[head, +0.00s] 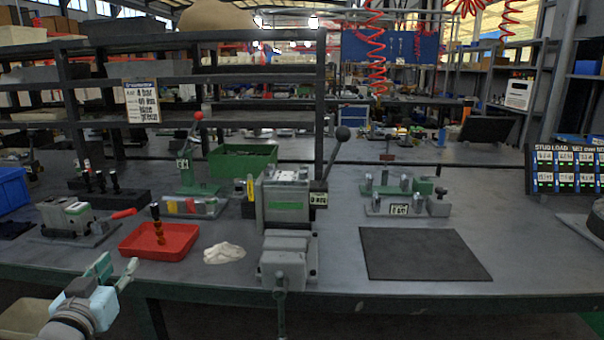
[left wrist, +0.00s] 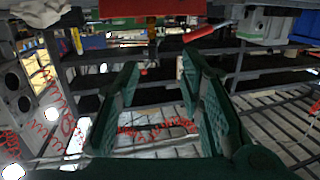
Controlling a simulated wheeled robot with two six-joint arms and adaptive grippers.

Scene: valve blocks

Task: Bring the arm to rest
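My left gripper (head: 117,270) is at the lower left of the head view, in front of the bench's front edge, and its two fingers are apart. In the left wrist view the green fingers (left wrist: 158,85) stand wide apart with nothing between them. That view appears upside down, with bench objects along its top edge. My right gripper is in neither view.
The grey bench (head: 340,280) holds a red tray (head: 160,240) with a dark-and-orange tool, a white cloth (head: 224,253), a vise (head: 286,262) with a valve block (head: 286,200), a green bin (head: 243,160) and a black mat (head: 424,254). A blue bin (head: 12,189) stands far left.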

